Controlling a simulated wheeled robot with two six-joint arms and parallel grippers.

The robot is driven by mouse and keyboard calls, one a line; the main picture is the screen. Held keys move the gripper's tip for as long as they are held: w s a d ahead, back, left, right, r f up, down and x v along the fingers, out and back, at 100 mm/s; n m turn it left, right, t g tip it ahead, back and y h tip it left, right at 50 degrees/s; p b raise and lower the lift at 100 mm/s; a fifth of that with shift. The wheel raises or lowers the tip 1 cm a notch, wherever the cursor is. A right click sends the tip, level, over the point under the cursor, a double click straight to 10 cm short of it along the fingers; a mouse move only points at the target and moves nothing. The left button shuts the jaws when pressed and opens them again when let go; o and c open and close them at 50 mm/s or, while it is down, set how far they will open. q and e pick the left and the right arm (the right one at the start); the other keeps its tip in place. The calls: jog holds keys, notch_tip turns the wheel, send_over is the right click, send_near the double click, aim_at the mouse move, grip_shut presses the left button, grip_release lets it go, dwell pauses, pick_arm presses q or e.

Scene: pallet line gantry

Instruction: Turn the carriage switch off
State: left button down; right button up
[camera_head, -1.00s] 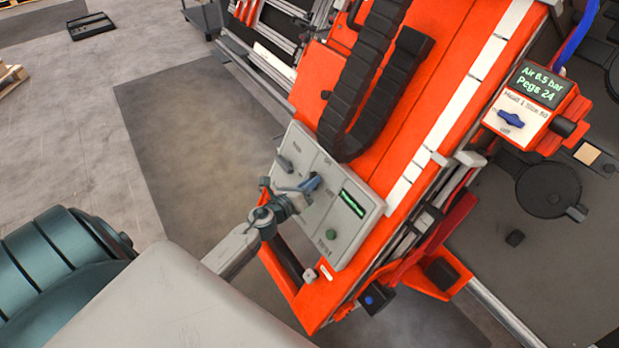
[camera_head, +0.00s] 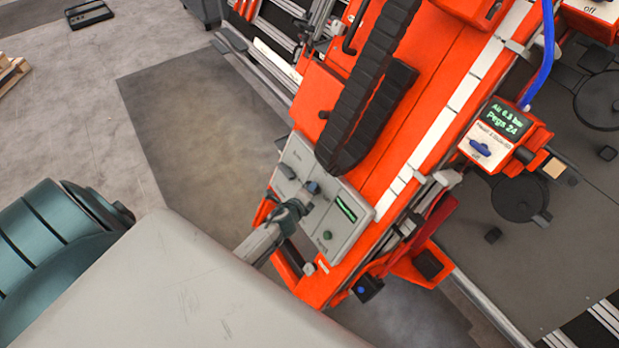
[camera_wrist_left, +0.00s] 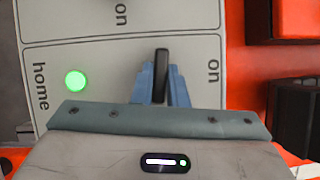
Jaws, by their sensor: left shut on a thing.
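In the left wrist view the blue fingers of the left gripper (camera_wrist_left: 160,82) are shut on a black switch handle (camera_wrist_left: 162,58), which stands upright in that picture. An "on" label shows to its right on the panel (camera_wrist_left: 100,58); any "off" label is hidden. The switch's name cannot be read. My right gripper is not in view.
A green button (camera_wrist_left: 75,81) marked "home" is close to the left. A second panel switch (camera_head: 287,171) is beside the gripper. A black cable chain (camera_head: 365,90) runs above the panel. An orange box with a blue knob (camera_head: 481,148) stands further right.

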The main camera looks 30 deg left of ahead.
pick_arm(q)
jog(key=shift+r+n+g+p, duration=0.1)
jog(key=shift+n+g+p, duration=0.3)
jog(key=shift+n+p, duration=0.6)
jog(key=c, duration=1.4)
grip_release()
jog(key=shift+c, duration=0.2)
jog(key=p+v, duration=0.2)
jog(key=v, duration=0.8)
jog(key=shift+s, duration=0.3)
jog(key=shift+d, duration=0.1)
